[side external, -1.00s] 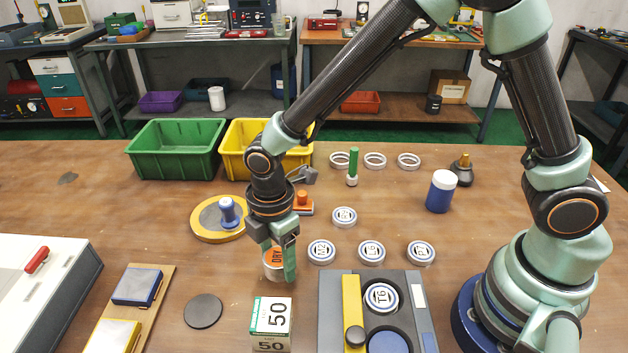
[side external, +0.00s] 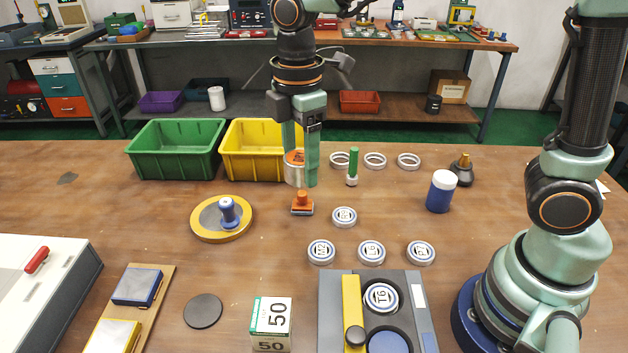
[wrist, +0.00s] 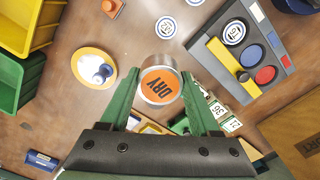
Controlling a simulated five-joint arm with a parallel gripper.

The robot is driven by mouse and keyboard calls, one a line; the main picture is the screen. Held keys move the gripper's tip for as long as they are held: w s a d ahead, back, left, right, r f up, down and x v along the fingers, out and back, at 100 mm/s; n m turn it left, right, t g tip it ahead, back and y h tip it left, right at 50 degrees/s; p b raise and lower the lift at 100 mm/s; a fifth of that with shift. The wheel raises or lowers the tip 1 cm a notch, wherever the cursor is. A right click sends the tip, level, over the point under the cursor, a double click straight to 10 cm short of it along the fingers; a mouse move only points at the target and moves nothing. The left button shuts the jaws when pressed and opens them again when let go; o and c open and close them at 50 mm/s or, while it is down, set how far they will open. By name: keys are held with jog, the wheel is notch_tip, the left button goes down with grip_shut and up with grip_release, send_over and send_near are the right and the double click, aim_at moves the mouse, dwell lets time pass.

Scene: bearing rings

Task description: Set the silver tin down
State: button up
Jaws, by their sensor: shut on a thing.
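The silver tin (side external: 295,170) has an orange top marked DRY, which shows fully in the wrist view (wrist: 159,84). My gripper (side external: 302,175) is shut on the tin, with one green finger on each side of it. In the side view the tin appears in front of the yellow bin's right edge and is held up above the table. The wrist view shows the tin between the fingertips, with the table well below it. The far finger is partly hidden behind the tin in the side view.
An orange-handled stamp (side external: 302,204) shows just below the tin in the side view. A yellow bin (side external: 236,164) and green bin (side external: 172,165) stand behind left. White rings (side external: 375,160) and a green-handled tool (side external: 353,166) are to the right. Bare table lies front left of the round yellow plate (side external: 204,228).

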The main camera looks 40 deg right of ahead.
jog(key=d+m, duration=0.3)
jog(key=d, duration=0.9)
jog(key=m, duration=0.4)
send_over(390, 217)
notch_tip(390, 217, down, 20)
jog(key=shift+a+f, duration=0.1)
jog(key=o, duration=1.4)
jog(key=shift+f, duration=0.1)
jog(key=a+r+m+t, duration=0.2)
jog(key=a+r+m, duration=0.2)
jog(key=r, duration=0.8)
jog(key=s+a+r+m+t, duration=0.1)
jog(key=a+r+m+t, duration=0.2)
jog(key=r, duration=0.9)
jog(key=shift+s+a+r+m+t, duration=0.3)
jog(key=shift+a+m, duration=0.25)
jog(key=shift+m, duration=0.45)
